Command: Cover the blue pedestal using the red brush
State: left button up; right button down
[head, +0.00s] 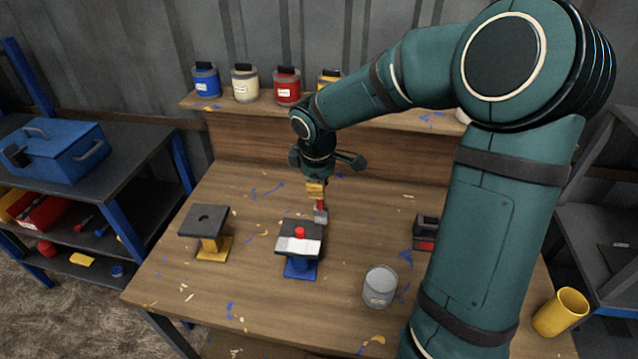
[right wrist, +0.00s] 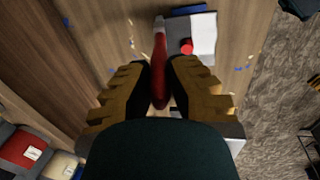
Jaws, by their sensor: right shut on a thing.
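The blue pedestal (head: 302,268) stands at the front middle of the bench under a dark top plate. A white patch (head: 298,246) covers part of that plate, and a small red peg (head: 300,232) stands up from it. My right gripper (head: 317,188) is shut on the red brush (head: 321,206), which hangs down just behind and right of the pedestal. In the right wrist view the brush's red handle (right wrist: 159,70) lies between the fingers (right wrist: 160,85), beside the white patch (right wrist: 203,32). Whether the brush touches anything is unclear. My left gripper is not in view.
A yellow pedestal (head: 212,246) with a holed dark top stands left. A grey can (head: 380,287) and a black-and-red block (head: 426,232) stand right. Several paint jars (head: 287,87) line the back shelf.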

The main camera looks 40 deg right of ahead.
jog(key=shift+f+b, duration=0.3)
jog(key=shift+f, duration=0.1)
jog(key=shift+w+a, duration=3.3)
jog(key=shift+w, duration=0.25)
jog(key=shift+s+d, duration=1.65)
jog(key=shift+s, duration=0.15)
jog(key=shift+s+d, duration=1.65)
jog(key=shift+s, duration=0.15)
